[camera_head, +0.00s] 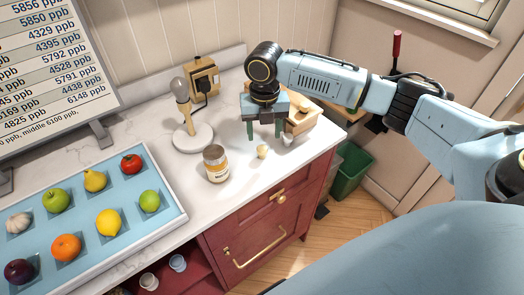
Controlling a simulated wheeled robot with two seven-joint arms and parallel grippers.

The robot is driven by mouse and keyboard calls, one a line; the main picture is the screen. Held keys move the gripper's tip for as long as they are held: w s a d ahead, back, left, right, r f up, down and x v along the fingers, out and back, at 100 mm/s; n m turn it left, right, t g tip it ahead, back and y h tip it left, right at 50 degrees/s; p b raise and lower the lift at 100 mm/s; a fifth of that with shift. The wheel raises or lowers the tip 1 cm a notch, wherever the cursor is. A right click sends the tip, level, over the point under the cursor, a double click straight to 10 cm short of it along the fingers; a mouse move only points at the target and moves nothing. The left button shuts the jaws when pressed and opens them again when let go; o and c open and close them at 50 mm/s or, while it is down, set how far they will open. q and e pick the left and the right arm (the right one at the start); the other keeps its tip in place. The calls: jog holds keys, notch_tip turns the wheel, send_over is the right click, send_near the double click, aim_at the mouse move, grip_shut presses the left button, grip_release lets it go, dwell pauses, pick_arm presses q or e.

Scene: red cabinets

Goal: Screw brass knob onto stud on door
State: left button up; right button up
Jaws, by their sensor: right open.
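A small pale brass-coloured knob (262,151) stands on the white countertop, near its front edge. My right gripper (265,134) points down just behind and above it, its two green fingers apart with nothing visible between them. The red cabinet front (240,236) below the counter has a brass knob or stud fitting (281,198) on its upper panel; I cannot tell which. A long brass handle (258,248) is on the panel below. My left gripper is out of view.
A jar (216,164), a lamp (187,115) and a wooden box-like machine (202,78) stand left of the gripper. A wooden box (303,120) is close on its right. A fruit tray (152,241) fills the left. A green bin (351,172) stands on the floor.

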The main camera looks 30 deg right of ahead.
aim_at(262, 148)
jog(key=f, duration=0.5)
jog(key=shift+a+f, duration=0.15)
jog(key=shift+a, duration=0.15)
jog(key=c, duration=1)
